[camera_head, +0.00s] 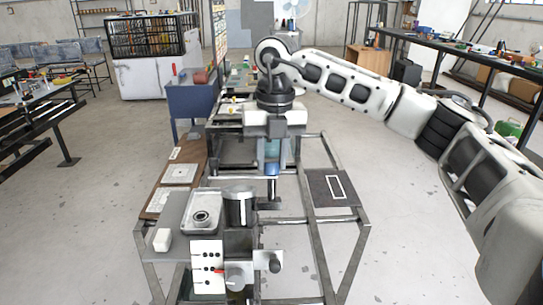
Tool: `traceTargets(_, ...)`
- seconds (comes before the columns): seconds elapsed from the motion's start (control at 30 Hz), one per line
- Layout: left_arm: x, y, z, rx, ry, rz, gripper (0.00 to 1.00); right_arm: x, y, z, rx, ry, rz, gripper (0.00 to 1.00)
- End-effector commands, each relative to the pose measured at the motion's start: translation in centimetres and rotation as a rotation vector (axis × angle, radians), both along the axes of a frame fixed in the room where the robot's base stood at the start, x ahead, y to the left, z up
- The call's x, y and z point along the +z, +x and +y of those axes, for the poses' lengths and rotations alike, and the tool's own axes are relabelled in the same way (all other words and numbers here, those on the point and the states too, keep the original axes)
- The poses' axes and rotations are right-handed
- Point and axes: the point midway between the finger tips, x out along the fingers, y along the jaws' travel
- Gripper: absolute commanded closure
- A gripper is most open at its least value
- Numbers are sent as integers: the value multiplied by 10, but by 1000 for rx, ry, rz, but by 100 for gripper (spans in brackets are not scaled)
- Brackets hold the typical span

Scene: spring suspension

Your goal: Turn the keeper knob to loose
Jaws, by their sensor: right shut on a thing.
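A grey round knob (235,279) with a red pointer shows low in the middle, beside a white panel (207,267) with dark dots; I take it as the keeper knob. A dark knob (275,263) sits to its right on a light plate. The panel's markings are too small to read. My right gripper (272,168) points down above the middle of the frame, well behind these knobs. It is shut on a blue cylindrical part (272,170), with a dark rod and foot below it. Its fingertips are partly hard to make out. My left gripper is not in view.
A dark metal cylinder (239,207) stands near a tray (201,226) holding a ring-shaped part. A white block (162,240) lies at left. A dark pad with a white outline (333,188) is at right. The metal frame (352,235) has open gaps.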

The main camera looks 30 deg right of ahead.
Motion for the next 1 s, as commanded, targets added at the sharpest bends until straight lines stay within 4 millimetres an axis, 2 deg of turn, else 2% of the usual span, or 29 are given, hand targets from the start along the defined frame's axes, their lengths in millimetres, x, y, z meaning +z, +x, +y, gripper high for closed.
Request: traceTargets(1.0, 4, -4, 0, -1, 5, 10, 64, 0, 0, -6, 847, 310, -189, 94)
